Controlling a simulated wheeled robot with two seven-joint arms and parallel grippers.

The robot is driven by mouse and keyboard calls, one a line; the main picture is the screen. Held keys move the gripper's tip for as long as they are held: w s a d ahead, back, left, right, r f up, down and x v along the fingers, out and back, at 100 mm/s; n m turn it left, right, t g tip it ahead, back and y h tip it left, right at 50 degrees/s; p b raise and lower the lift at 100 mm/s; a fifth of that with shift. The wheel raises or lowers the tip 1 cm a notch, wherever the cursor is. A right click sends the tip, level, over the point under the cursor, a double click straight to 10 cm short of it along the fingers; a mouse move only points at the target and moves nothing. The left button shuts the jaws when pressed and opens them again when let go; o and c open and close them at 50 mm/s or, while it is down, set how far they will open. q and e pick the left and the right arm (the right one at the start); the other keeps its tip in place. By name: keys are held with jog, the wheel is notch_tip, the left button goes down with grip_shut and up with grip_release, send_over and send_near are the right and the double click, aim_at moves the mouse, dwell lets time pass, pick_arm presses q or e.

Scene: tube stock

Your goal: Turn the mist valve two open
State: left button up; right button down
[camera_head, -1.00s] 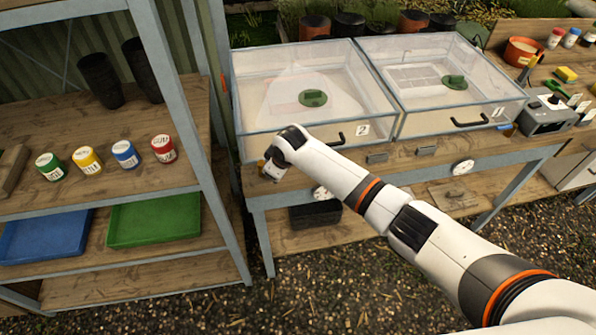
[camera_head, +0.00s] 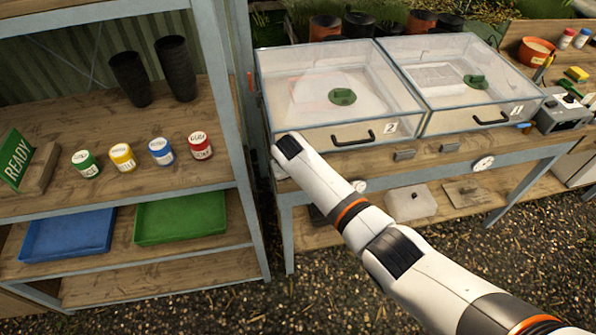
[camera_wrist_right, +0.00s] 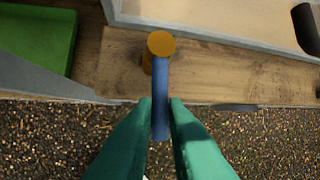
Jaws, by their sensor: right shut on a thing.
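The valve shows in the right wrist view as a round brass-yellow hub (camera_wrist_right: 160,44) with a straight blue lever (camera_wrist_right: 160,85). It stands at the front edge of the wooden bench, and the lever points down the picture, out past that edge. My right gripper (camera_wrist_right: 160,104) has its green fingers shut on the blue lever, one on each side, near its free end. In the head view my right arm hides the valve and gripper, by the front left corner of the clear box marked 2 (camera_head: 345,137). My left gripper is not in view.
Left of the bench, a shelf post (camera_head: 240,160) rises close to my right wrist. The shelf holds coloured pots, dark cups, a blue tray (camera_head: 66,236) and a green tray (camera_head: 180,218).

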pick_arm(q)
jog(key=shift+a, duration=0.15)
pick_arm(e)
jog(key=shift+a, duration=0.15)
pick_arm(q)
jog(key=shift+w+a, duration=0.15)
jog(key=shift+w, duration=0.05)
pick_arm(e)
jog(key=shift+m, duration=0.3)
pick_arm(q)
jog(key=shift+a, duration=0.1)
pick_arm(e)
jog(key=c, duration=1.5)
grip_release()
jog(key=shift+o, duration=0.2)
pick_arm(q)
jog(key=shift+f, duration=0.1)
pick_arm(e)
jog(key=v, duration=1.2)
jog(key=shift+a, duration=0.15)
